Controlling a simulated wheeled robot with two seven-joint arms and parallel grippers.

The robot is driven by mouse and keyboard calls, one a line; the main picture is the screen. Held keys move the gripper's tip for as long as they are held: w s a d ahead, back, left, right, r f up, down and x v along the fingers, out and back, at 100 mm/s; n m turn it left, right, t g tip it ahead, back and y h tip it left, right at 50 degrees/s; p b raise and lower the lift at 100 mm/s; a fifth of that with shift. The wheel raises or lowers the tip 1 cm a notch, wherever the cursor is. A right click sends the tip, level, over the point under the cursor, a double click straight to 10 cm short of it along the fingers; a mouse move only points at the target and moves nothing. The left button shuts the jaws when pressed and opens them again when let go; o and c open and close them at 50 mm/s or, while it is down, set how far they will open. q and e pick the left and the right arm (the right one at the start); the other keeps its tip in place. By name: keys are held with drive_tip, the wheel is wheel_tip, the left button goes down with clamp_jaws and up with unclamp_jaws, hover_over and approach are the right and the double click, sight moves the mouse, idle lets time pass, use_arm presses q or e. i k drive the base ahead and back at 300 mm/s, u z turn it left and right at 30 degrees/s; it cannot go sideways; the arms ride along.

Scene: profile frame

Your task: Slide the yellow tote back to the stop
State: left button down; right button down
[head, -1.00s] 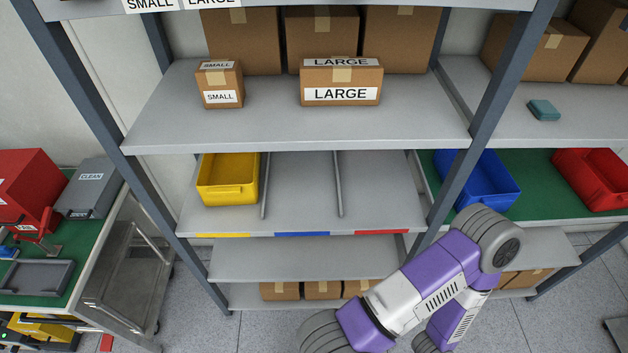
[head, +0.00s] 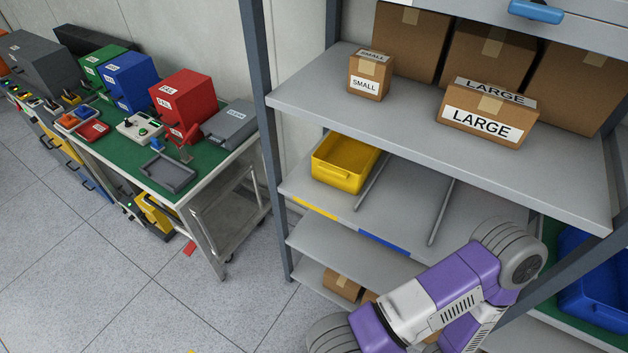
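The yellow tote (head: 341,174) sits on the middle shelf (head: 405,205) of the rack, in the left lane behind the yellow edge strip (head: 314,208). A thin grey divider rail (head: 372,182) runs along its right side. The tote is empty as far as I can see, and its back part is hidden under the shelf above. No stop is clearly visible behind it. My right arm comes in at the lower right, in front of the rack, but its gripper is out of view. My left gripper is not in view.
A second divider rail (head: 441,212) stands right of a blue strip (head: 384,245). Cartons marked SMALL (head: 369,76) and LARGE (head: 487,112) stand on the shelf above. A rack post (head: 266,130) is left of the tote. A green-topped cart (head: 170,162) stands left, with open floor before it.

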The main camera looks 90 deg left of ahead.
sight(341, 162)
drive_tip(key=u, duration=2.15)
